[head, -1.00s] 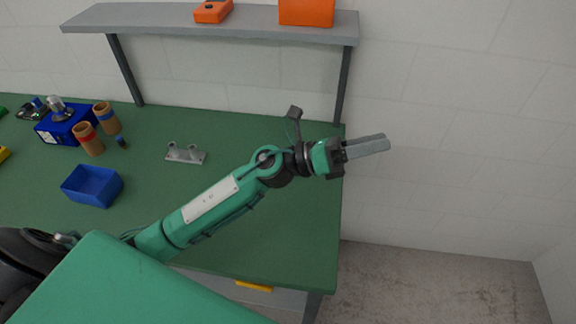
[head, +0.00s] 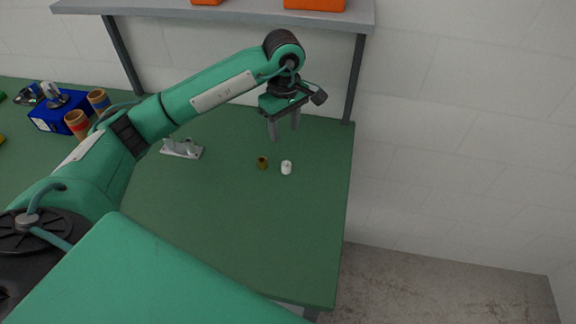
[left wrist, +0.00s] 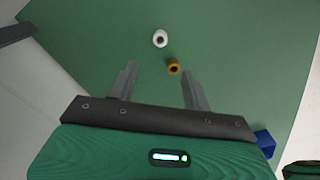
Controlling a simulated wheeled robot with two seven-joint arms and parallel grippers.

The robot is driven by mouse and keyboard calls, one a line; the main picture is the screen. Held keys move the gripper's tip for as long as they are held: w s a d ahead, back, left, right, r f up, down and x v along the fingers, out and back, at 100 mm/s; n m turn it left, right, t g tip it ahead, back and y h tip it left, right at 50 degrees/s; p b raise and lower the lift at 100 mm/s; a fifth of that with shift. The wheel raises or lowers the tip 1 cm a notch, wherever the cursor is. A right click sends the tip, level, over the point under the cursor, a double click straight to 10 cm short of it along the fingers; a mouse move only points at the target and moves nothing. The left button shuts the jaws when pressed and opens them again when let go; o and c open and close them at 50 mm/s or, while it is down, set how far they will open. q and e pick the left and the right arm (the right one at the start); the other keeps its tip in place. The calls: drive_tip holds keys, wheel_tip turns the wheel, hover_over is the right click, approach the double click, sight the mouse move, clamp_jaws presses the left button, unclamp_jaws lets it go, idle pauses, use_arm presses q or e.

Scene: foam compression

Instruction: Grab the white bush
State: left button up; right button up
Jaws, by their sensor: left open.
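The white bush (head: 286,167) is a small white cylinder standing on the green table. It also shows in the left wrist view (left wrist: 160,38), with a dark hole in its top. A brown-yellow bush (head: 262,163) stands just left of it in the head view and shows in the left wrist view (left wrist: 173,68) too. My left gripper (head: 284,132) is open and empty above the table, pointing down, behind and above the two bushes. In the left wrist view its fingers (left wrist: 157,83) are apart, and the white bush lies beyond the fingertips. My right gripper is not in view.
A grey metal fixture (head: 182,149) lies left of the bushes. A blue box (head: 50,117) and brown cups (head: 77,124) stand farther left. A grey shelf (head: 150,7) runs above the back edge. The table (head: 260,235) in front of the bushes is clear.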

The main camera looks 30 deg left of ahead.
use_arm(q)
drive_tip(key=p, duration=0.2)
hover_over(287, 164)
drive_tip(key=f, duration=0.7)
drive_tip(key=shift+a+f, duration=0.35)
drive_tip(key=shift+f, duration=0.05)
drive_tip(key=f+p, duration=0.2)
drive_tip(key=f, duration=0.3)
drive_tip(key=shift+d+p, duration=0.3)
drive_tip(key=shift+p, duration=0.1)
drive_tip(key=shift+f, duration=0.25)
drive_tip(key=c, duration=1.1)
